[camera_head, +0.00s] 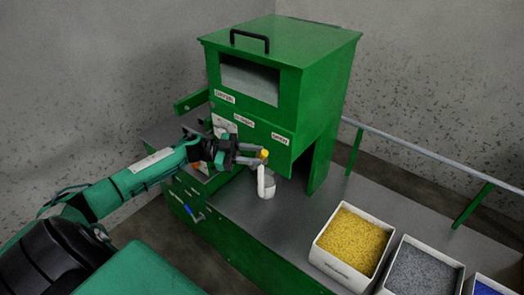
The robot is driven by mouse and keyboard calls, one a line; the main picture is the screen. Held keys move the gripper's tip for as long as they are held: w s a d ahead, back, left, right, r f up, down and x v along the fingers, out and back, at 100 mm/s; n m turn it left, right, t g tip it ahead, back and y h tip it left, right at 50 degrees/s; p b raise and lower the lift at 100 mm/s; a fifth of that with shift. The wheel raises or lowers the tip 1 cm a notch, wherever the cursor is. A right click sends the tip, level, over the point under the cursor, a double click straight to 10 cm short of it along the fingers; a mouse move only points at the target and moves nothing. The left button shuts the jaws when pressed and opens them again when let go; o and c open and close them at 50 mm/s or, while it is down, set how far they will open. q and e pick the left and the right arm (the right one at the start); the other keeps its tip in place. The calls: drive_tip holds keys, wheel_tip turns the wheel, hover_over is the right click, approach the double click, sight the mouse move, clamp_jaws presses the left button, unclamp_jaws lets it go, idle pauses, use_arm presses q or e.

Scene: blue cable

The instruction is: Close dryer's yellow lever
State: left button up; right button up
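The green dryer (285,110) stands on a grey-topped green bench, with a black handle on top and a window in its front. The yellow lever (263,154) shows as a small yellow end low on the dryer's front. My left gripper (261,157) reaches in from the left, with its fingertips at the lever. Its fingers look spaced apart, one above the other; contact with the lever cannot be made out. The fingers hide part of the lever. My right gripper is not in view.
A white container (266,184) stands just below the gripper. Boxes of yellow (322,258), grey (386,284) and blue pellets stand at the lower right. A grey rail (430,153) runs behind the bench. The bench top between container and boxes is clear.

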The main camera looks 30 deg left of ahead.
use_arm(q)
drive_tip(key=shift+x, duration=1.05)
drive_tip(key=shift+w+d+p, duration=0.15)
drive_tip(key=shift+d+p, duration=0.1)
drive_tip(key=shift+p, duration=0.05)
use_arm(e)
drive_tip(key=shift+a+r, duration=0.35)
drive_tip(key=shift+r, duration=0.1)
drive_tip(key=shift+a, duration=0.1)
use_arm(q)
drive_tip(key=shift+c, duration=0.4)
clamp_jaws()
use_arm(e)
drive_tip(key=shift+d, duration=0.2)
